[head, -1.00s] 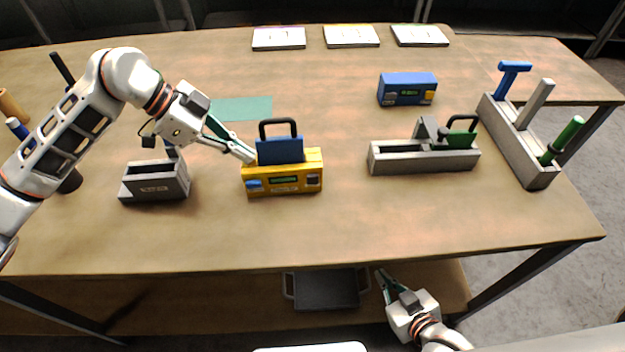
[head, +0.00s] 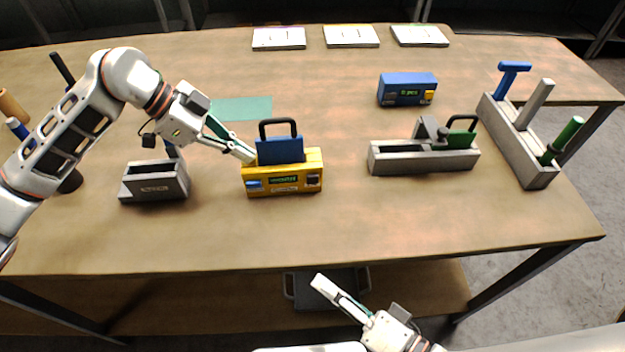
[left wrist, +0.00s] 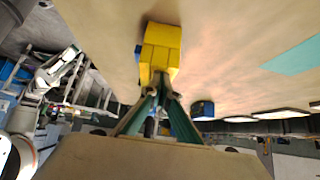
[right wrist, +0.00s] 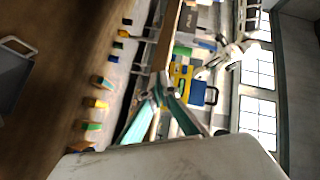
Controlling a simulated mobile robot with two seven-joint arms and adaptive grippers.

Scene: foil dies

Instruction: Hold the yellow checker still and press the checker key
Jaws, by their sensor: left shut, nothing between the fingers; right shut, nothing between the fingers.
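The yellow checker (head: 283,187) stands on the table with a blue die with a black handle (head: 280,150) set in its top. Its front face has a small display, a blue key (head: 254,186) at left and a dark part at right. My left gripper (head: 250,157) is shut and empty, its tips at the checker's upper left side; in the left wrist view the tips (left wrist: 160,90) meet the yellow body (left wrist: 161,48). Exact contact is hard to tell. My right gripper (head: 318,281) is shut and empty, in front of and below the table's front edge, apart from the checker.
A grey holder (head: 155,188) stands left of the checker. A dark tray (head: 300,290) lies on the lower shelf. The table before the checker is clear.

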